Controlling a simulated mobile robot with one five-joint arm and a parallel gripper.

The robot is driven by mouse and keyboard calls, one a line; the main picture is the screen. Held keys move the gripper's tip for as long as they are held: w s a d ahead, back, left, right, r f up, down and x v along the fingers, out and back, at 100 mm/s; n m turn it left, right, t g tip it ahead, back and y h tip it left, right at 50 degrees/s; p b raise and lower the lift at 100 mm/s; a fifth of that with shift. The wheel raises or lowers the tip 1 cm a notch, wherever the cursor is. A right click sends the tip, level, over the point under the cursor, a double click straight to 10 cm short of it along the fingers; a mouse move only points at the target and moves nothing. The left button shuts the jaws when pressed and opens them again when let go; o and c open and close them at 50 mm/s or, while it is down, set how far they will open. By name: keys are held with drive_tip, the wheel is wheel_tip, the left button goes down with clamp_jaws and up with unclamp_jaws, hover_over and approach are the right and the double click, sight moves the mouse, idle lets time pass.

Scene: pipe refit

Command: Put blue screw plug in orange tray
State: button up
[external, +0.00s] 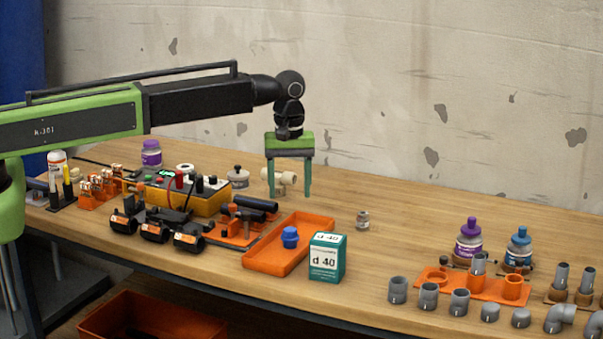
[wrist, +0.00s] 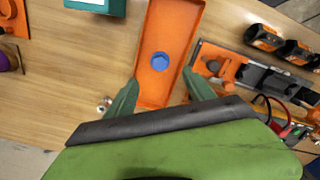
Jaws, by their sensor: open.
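The blue screw plug (external: 290,237) lies inside the orange tray (external: 262,262), near the middle of its floor. The wrist view also shows the blue plug (wrist: 160,61) in the orange tray (wrist: 185,22), with its hexagonal top facing the camera. My gripper (external: 290,194) is open and empty, pointing down above the bench behind the tray. In the wrist view its green fingers (wrist: 160,88) show apart on either side of the tray's near end, with the plug beyond the fingertips and not touched.
A teal and white box (external: 327,258) stands at the tray's right end. Black clamps (external: 157,231) and an orange fixture (external: 238,232) are left of the tray. A small metal fitting (external: 363,219) stands behind it. Grey pipe fittings (external: 429,296) line the right front edge.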

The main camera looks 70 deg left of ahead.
drive_tip(key=s+d+m, duration=0.4)
drive_tip(key=s+m, duration=0.3)
drive_tip(key=s, duration=0.3)
drive_tip(key=s+d+m, duration=0.4)
drive_tip(key=s+m, duration=0.4)
drive_tip(key=s, duration=0.2)
drive_tip(key=shift+s, duration=0.25)
